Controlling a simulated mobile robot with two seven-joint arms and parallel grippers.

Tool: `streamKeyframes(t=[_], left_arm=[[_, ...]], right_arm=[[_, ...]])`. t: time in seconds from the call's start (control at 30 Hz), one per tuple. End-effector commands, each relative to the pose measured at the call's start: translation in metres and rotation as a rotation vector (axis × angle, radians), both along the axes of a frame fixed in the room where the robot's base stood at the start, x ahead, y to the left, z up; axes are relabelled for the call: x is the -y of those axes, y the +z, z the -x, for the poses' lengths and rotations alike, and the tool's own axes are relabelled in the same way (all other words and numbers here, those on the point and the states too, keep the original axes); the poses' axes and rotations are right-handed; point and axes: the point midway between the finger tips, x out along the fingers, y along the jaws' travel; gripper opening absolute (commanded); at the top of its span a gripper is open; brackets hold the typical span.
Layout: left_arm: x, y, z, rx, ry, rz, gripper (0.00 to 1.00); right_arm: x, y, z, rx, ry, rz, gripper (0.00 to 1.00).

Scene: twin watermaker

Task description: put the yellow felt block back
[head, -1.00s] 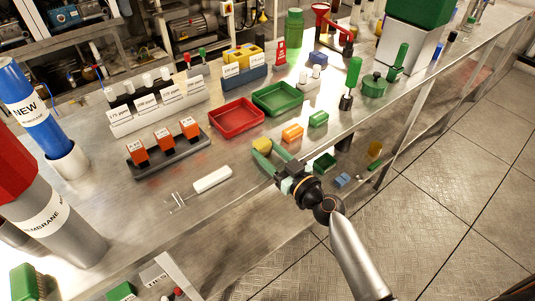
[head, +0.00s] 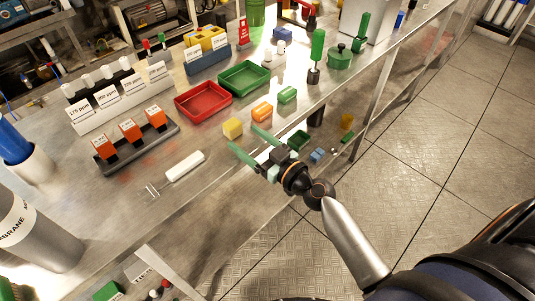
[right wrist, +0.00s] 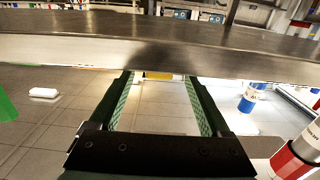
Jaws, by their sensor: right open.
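The yellow felt block (head: 233,128) sits on the metal bench near its front edge, beside an orange block (head: 262,112). My right gripper (head: 243,138), with green fingers, is open and empty just in front of the yellow block. The block is beyond the fingertips and apart from them. In the right wrist view the open fingers (right wrist: 158,77) point toward the bench edge (right wrist: 160,58). A yellow strip (right wrist: 160,76) shows between them below that edge; I cannot tell what it is. My left gripper is not in view.
Behind the blocks are a red tray (head: 203,112) and a green tray (head: 244,90). A green block (head: 287,94) lies to the right. A white-handled fork-like tool (head: 184,167) lies to the left, near an orange-block rack (head: 170,128).

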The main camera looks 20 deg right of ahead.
Motion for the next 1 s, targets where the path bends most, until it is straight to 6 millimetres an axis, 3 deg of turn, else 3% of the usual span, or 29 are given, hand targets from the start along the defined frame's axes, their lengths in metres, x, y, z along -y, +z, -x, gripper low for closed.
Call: streamKeyframes(t=[0.1, 0.3, 0.53, 0.63, 0.77, 1.0], left_arm=[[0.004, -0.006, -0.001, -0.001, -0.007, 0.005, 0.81], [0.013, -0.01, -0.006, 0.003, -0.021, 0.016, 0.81], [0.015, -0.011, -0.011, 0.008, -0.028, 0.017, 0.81], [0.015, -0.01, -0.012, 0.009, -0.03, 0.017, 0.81], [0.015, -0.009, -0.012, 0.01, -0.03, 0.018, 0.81], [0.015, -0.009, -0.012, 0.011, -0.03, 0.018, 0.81]], right_arm=[[0.009, -0.003, 0.025, -0.002, 0.002, 0.003, 0.81], [0.021, -0.003, 0.057, -0.001, 0.001, 0.001, 0.81], [0.027, -0.002, 0.075, -0.002, 0.0, 0.0, 0.81], [0.024, -0.01, 0.08, -0.031, 0.007, 0.003, 0.81], [0.01, -0.048, 0.094, -0.144, 0.025, 0.017, 0.81], [-0.018, -0.15, 0.149, -0.472, 0.019, 0.071, 0.81]])
